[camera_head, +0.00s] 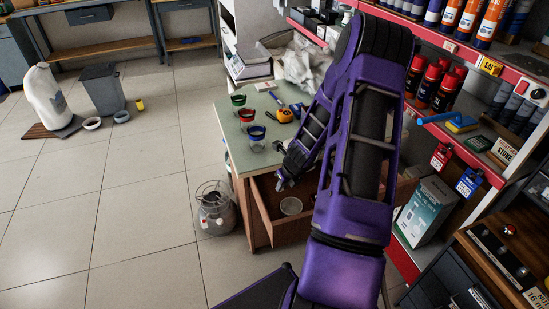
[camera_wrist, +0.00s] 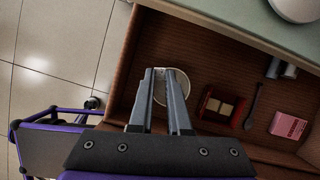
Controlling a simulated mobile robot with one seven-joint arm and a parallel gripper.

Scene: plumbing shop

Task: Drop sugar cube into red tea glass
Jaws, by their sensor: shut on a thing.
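The red tea glass (camera_head: 247,115) stands on the green tabletop, between a green-rimmed glass (camera_head: 238,100) and a blue-rimmed glass (camera_head: 257,133). My gripper (camera_head: 284,184) is over the open drawer, below and right of the glasses. In the wrist view, its fingers (camera_wrist: 164,73) are close together over a round pale dish (camera_wrist: 186,84). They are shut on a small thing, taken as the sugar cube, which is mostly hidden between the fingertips. The dish also shows inside the drawer in the head view (camera_head: 291,205).
The open wooden drawer (camera_wrist: 216,58) also holds a red tray (camera_wrist: 207,104) with pale blocks, a dark spoon (camera_wrist: 253,106) and a pink box (camera_wrist: 288,126). An orange tape measure (camera_head: 284,116) lies beside the glasses. A metal canister (camera_head: 215,212) stands on the floor left of the drawer.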

